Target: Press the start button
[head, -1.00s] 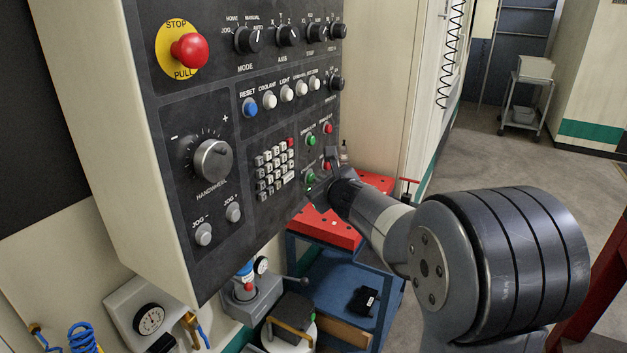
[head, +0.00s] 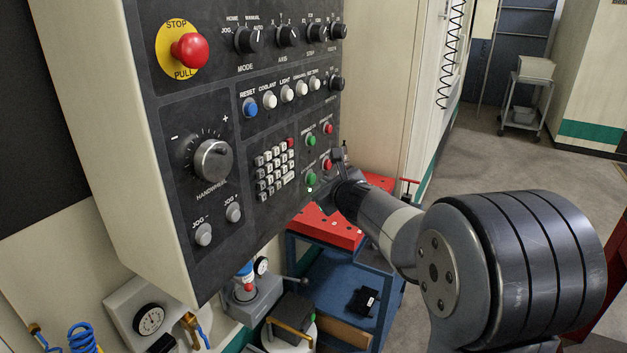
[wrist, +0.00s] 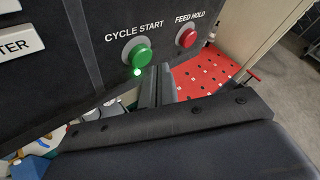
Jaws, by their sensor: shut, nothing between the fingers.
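The green CYCLE START button (wrist: 137,55) is on the dark control panel, in the wrist view left of the red FEED HOLD button (wrist: 187,37). In the head view it is the lower green button (head: 311,179), beside the lower red one (head: 327,164). A small bright green-white spot shows just below it. My gripper (wrist: 155,78) is shut and empty. In the wrist view its fingertips appear just below and right of the green button, with no contact visible. In the head view my gripper (head: 328,198) is beside the panel's lower right edge, partly hidden by my wrist.
The panel also carries a red stop button (head: 189,50), a keypad (head: 275,170) and a handwheel (head: 212,160). A red perforated plate (head: 320,228) lies on a blue cart (head: 330,268) below. Open floor is at the right.

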